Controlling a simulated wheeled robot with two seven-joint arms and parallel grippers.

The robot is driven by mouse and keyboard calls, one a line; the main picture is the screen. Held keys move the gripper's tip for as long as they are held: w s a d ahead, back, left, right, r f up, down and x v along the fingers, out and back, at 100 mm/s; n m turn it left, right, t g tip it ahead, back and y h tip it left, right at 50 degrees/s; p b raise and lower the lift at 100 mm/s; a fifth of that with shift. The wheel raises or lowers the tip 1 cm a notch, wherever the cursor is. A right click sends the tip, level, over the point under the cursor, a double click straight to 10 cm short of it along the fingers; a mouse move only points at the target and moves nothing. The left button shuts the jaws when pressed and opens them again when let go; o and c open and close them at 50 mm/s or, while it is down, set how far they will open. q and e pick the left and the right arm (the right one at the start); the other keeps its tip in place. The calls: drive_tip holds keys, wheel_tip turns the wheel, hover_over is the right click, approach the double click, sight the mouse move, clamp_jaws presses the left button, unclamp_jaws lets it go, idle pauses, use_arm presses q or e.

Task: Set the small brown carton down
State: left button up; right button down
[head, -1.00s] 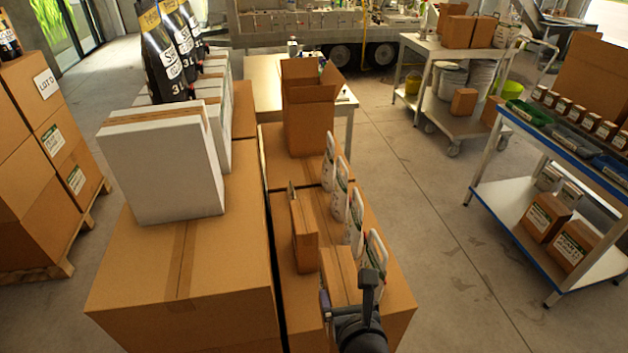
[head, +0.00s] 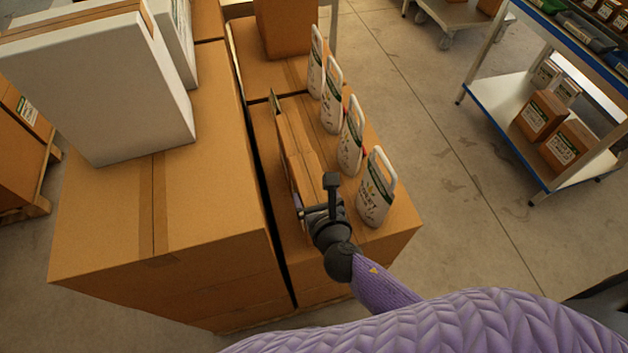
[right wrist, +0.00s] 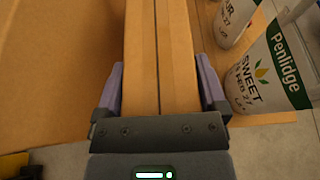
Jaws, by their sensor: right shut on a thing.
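The small brown carton (head: 306,174) is in my right gripper (head: 318,208), close over the top of the right-hand stack of large boxes. In the right wrist view the carton (right wrist: 161,60) runs away from me between the two fingers (right wrist: 160,90), which are shut on its sides. Its underside is hidden, so I cannot tell whether it touches the box top. Another narrow brown carton (head: 284,128) stands just beyond it, close to or touching it. My left gripper is not in view.
Several white handled jugs (head: 376,190) stand in a row along the right edge of the box top (head: 262,125); the nearest is close to my gripper. A taller stack (head: 205,190) with a white box (head: 110,85) stands left across a narrow gap. A shelf cart (head: 505,110) stands right.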

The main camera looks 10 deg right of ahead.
wheel_tip(320, 180, down, 3)
drive_tip(key=shift+r+b, duration=0.1)
drive_tip(key=shift+b, duration=0.75)
unclamp_jaws()
drive_tip(key=shift+f, duration=0.2)
drive_tip(key=shift+r, duration=0.15)
